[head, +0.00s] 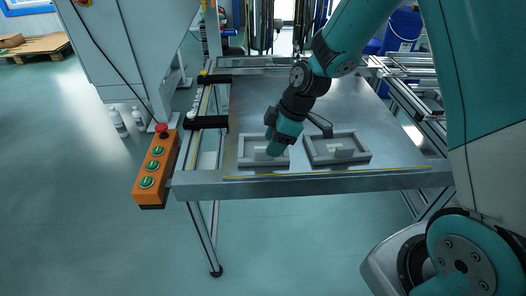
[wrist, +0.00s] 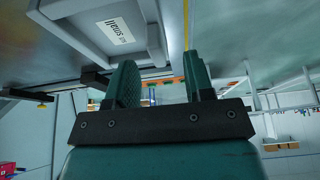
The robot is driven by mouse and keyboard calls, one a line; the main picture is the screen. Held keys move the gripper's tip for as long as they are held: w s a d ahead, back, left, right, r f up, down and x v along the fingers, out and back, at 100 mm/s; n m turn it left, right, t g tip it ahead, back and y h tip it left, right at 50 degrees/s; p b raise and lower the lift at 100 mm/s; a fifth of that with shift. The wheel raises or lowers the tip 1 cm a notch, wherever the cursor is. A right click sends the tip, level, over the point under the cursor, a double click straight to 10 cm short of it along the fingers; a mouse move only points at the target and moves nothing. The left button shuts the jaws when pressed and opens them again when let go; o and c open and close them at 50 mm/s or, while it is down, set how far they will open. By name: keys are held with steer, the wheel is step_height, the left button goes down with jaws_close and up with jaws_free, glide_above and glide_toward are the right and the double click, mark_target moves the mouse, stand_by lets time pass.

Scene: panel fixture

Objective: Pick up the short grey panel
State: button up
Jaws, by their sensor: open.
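Two shallow grey framed pieces lie side by side near the table's front edge in the head view. The left one (head: 247,161) looks narrower than the right one (head: 364,154). I cannot tell for sure which is the short grey panel, or whether it lies inside one of these frames. My gripper (head: 274,150) is at the left frame, partly covering it. In the wrist view a grey frame (wrist: 70,38) with a white label ending in "small" shows upside down at upper left. My gripper (wrist: 160,75) is open, with nothing seen between its teal fingers.
The metal table (head: 258,105) is bare behind the frames. Black clamps (head: 207,122) sit at its left edge. An orange button box (head: 157,168) with a red stop button stands at the front left corner. Aluminium rails (head: 405,105) run along the right.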

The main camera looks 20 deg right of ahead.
mark_target(265, 159)
steer(key=x, duration=0.5)
steer(key=shift+w+a+f+b, duration=0.1)
steer(key=shift+w+f+b, duration=0.15)
steer(key=shift+f+b, duration=0.05)
steer(key=shift+c, duration=0.5)
jaws_close()
